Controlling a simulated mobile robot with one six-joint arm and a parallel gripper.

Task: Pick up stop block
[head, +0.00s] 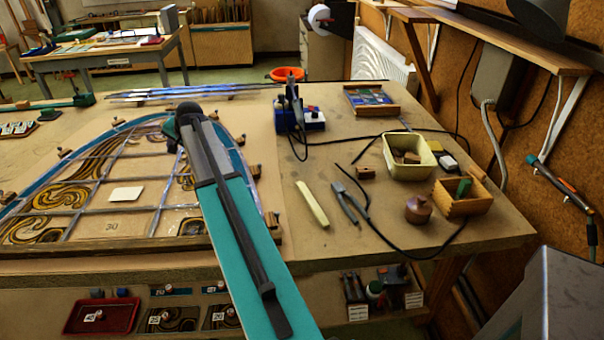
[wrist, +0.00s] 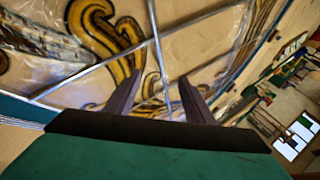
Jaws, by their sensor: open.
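Which piece is the stop block I cannot tell for certain. A small brown wooden block (head: 365,173) lies alone on the bench, right of the panel. Other wooden blocks (head: 407,157) lie in the cream tub (head: 392,171). Small wooden pieces (head: 271,219) sit along the rim of the leaded panel (head: 88,222). My arm reaches over the panel and hides part of it, and my gripper's fingers are hidden in the head view. In the wrist view my gripper (wrist: 160,82) is open and empty above the painted glass and lead lines, apart from the blocks.

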